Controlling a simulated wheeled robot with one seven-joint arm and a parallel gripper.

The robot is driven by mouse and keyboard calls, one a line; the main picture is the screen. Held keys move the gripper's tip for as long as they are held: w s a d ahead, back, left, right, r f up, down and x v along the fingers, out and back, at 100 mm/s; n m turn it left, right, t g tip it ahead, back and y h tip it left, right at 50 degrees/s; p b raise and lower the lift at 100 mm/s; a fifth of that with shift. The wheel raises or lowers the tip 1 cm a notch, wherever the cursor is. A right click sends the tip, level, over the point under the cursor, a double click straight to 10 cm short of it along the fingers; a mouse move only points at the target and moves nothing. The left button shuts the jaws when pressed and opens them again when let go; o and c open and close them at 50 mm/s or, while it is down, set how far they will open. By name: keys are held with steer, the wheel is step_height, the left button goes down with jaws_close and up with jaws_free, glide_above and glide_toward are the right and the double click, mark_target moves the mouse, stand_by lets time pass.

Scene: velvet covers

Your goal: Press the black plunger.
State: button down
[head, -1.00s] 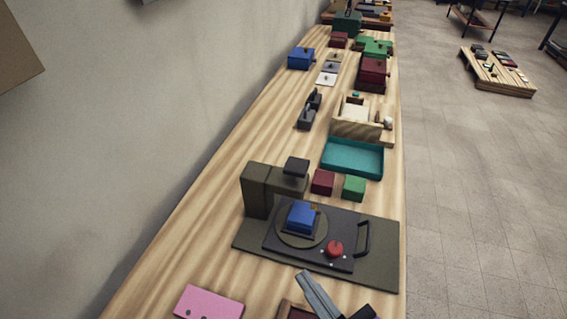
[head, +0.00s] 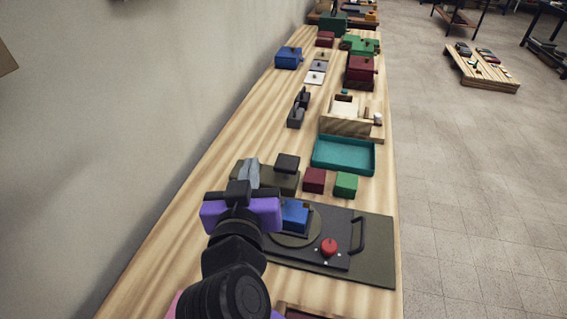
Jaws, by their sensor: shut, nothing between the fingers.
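The black plunger (head: 287,162) is a dark square cap raised above the olive block (head: 287,183) at the back of the machine. My gripper (head: 249,170) is shut and empty, with its grey fingers pointing away from me, just left of the plunger in the head view. A gap shows between fingers and cap; their difference in height or depth is unclear. My purple gripper body and black wrist hide the olive block's left part and some of the base plate.
The machine's dark plate holds a blue box (head: 296,215), a red knob (head: 329,246) and a black handle (head: 359,235). A dark red block (head: 314,180), a green block (head: 346,185) and a teal tray (head: 370,160) stand beyond. A wall runs along the left.

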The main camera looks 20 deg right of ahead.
steer(key=shift+s+d+m+g+h, duration=0.5)
steer(key=shift+d+m+g+h, duration=0.25)
steer(key=shift+m, duration=0.2)
steer(key=shift+s+d+m+g+h, duration=0.5)
steer(key=shift+d+m+g+h, duration=0.2)
steer(key=shift+m, duration=0.25)
steer(key=shift+w, duration=0.1)
steer(key=p, duration=0.2)
glide_above(284, 169)
step_height(284, 169, down, 2)
step_height(284, 169, down, 2)
steer(key=shift+a+f+p, duration=0.1)
steer(key=shift+f+p, duration=0.15)
steer(key=shift+p, duration=0.15)
steer(key=shift+f, duration=0.95)
steer(key=shift+f, duration=0.1)
